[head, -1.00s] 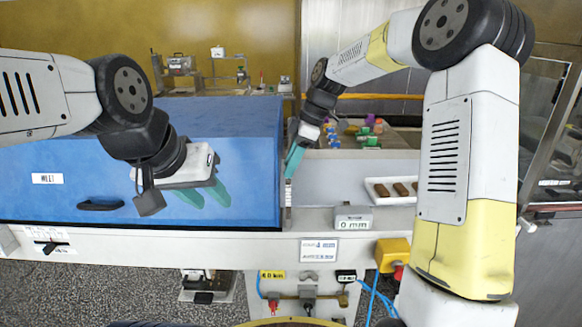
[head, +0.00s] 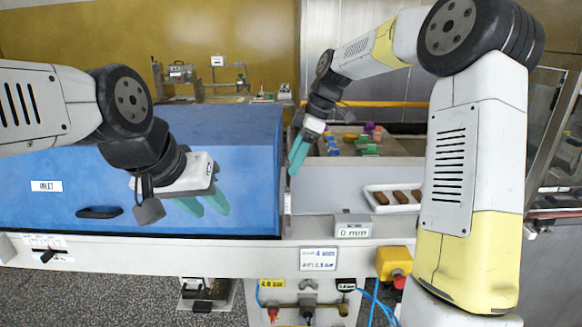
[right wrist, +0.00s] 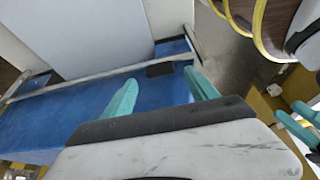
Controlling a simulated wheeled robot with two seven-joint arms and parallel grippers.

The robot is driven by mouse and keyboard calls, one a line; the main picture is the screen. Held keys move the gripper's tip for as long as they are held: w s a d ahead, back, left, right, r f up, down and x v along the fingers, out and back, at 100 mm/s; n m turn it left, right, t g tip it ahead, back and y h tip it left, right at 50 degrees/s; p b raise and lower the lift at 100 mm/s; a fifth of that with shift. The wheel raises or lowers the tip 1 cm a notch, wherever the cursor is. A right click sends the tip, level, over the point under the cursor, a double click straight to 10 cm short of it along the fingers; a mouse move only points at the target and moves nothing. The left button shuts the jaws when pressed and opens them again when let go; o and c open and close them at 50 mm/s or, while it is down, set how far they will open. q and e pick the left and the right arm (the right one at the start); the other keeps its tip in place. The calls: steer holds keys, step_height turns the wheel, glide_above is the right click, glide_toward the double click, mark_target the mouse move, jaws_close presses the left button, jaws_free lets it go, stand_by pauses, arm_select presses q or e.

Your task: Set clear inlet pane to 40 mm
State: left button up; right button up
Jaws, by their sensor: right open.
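The blue hood marked INLET (head: 150,185) fills the left of the head view. A thin pale upright edge (head: 287,200) stands at its right end; I cannot tell how much of it is the clear pane, which does not show distinctly. The readout block (head: 352,231) on the front rail reads 0 mm. My right gripper (head: 297,158) is open and empty, beside the hood's upper right edge. Its two teal fingers stand apart over blue in the right wrist view (right wrist: 160,92). My left gripper (head: 206,206) is open and empty in front of the hood.
A white tray (head: 367,205) with brown bars lies right of the hood. Several coloured pieces (head: 355,138) lie behind it. A yellow box with a red button (head: 394,263) hangs at the front. A black handle (head: 99,212) is on the hood.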

steer(key=shift+v, duration=2.3)
steer(key=s+d+r+m+t+h, duration=0.1)
steer(key=s+d+r+m+t, duration=0.2)
steer(key=s, duration=0.4)
steer(key=s+d+m+h, duration=0.1)
steer(key=s+d+m, duration=0.2)
steer(key=s+m, duration=0.25)
steer(key=s+d+f+m+t, duration=0.1)
steer(key=s+d+f+m, duration=0.1)
steer(key=s+m, duration=0.2)
steer(key=s+d+f+m+t, duration=0.2)
steer(key=s+m, duration=0.3)
steer(key=s, duration=0.5)
steer(key=shift+d+f, duration=0.25)
steer(key=shift+d, duration=0.3)
